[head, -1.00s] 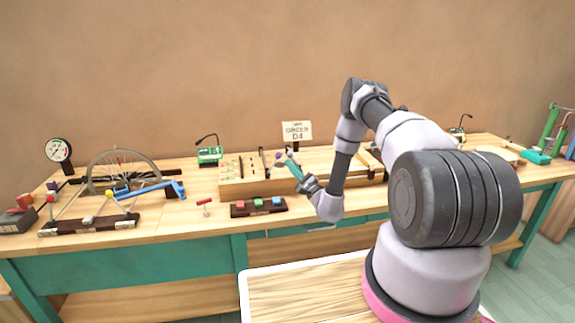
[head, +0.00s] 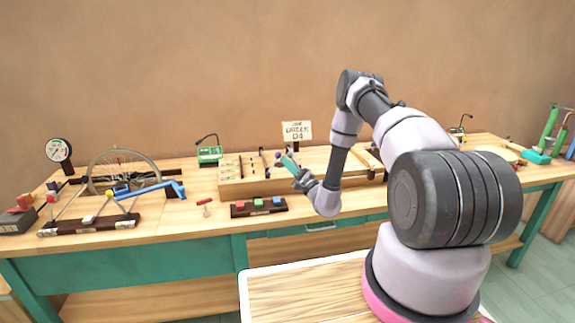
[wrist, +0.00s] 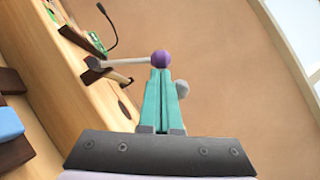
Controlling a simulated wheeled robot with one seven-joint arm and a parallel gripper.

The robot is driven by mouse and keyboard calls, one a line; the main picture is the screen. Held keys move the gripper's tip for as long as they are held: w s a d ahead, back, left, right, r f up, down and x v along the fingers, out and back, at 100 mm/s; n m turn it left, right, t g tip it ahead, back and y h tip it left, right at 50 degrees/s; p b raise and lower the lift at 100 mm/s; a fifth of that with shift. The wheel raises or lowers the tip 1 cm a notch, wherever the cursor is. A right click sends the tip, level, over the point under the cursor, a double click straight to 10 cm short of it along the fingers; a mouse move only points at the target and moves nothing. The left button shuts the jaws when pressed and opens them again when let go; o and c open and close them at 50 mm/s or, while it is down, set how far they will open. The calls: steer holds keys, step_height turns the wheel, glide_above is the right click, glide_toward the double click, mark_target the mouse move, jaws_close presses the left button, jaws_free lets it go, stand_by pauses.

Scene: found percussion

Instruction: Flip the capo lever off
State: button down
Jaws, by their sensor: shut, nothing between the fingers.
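A lever with a purple ball knob (wrist: 161,59) and a light grey rod (wrist: 122,63) shows in the wrist view. The knob sits right at the tips of my gripper (wrist: 160,74), whose teal fingers are shut with nothing between them. I cannot tell whether they touch the knob. In the head view my gripper (head: 288,161) is over the long wooden string board (head: 235,188) on the bench. The fingers hide part of the lever's surroundings. A small grey rounded thing (wrist: 182,89) shows partly behind the fingers.
A block with red, green and blue buttons (head: 258,207) lies in front of the board. A sign (head: 297,131) reading "GREEN D4" stands behind. A green-based lamp (head: 209,154) stands at the back.

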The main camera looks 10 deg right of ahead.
mark_target(277, 157)
steer(key=shift+r, duration=0.1)
steer(key=shift+a+r+n+g+y, duration=0.15)
steer(key=shift+a+r+n+g, duration=0.3)
steer(key=shift+n, duration=0.4)
steer(key=shift+a+r+n+g+y, duration=0.15)
steer(key=shift+a+r+n+g, duration=0.2)
steer(key=shift+n+g, duration=0.35)
steer(key=a+n, duration=0.1)
steer(key=a+r+n+g, duration=0.1)
steer(key=n, duration=0.1)
steer(key=shift+a+r+n+g+h, duration=0.1)
steer(key=shift+a+n+g+h, duration=0.45)
steer(key=shift+a+n, duration=0.5)
steer(key=shift+a+r+n+g+h, duration=0.1)
steer(key=shift+a+n+g+h, duration=0.45)
steer(key=shift+a+n, duration=0.4)
steer(key=shift+a, duration=0.2)
